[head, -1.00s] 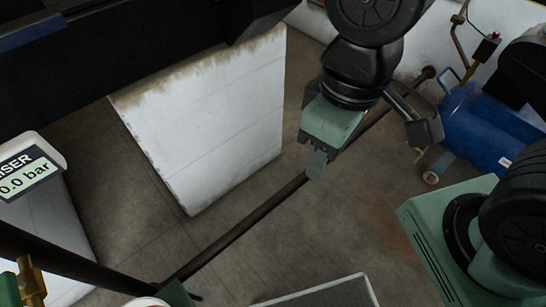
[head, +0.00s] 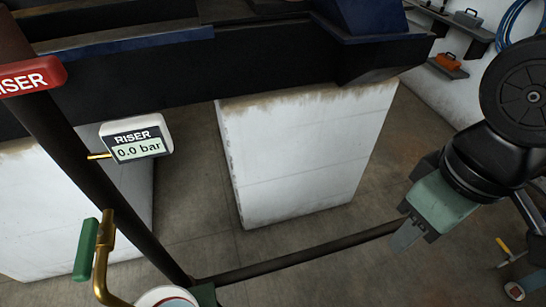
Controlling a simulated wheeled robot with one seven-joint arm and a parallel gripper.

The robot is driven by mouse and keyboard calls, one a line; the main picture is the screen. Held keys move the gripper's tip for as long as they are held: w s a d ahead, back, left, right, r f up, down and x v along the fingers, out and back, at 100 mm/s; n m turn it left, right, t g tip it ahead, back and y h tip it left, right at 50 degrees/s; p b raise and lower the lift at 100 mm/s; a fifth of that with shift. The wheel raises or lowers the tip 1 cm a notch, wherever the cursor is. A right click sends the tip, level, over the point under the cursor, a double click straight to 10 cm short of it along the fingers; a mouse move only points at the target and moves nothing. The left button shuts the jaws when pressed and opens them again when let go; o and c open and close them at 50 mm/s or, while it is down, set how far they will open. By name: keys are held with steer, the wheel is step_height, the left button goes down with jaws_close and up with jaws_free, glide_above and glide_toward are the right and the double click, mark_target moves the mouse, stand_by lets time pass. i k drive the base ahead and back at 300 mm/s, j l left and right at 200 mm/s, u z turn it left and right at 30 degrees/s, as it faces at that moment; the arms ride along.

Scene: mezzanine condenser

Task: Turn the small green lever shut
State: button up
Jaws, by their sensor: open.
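A small green lever (head: 86,250) sits at the lower left on a curved brass fitting (head: 103,262), beside the dark riser pipe. Its long side runs nearly upright in the picture. My gripper (head: 408,236) hangs at the right, open and empty, pointing down and left over the floor. It is far from the lever, with a wide gap between them. The lower end of the brass fitting runs toward the bottom edge of the view.
A dark riser pipe (head: 72,150) carries a red RISER sign (head: 30,78) and a gauge (head: 137,138) reading 0.0 bar. A white block (head: 300,150) stands mid-view under a dark beam. A dark pipe (head: 310,256) crosses the floor. A yellow-handled fitting (head: 505,250) is at lower right.

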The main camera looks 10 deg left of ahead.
mark_target(83, 268)
steer(key=u, duration=1.55)
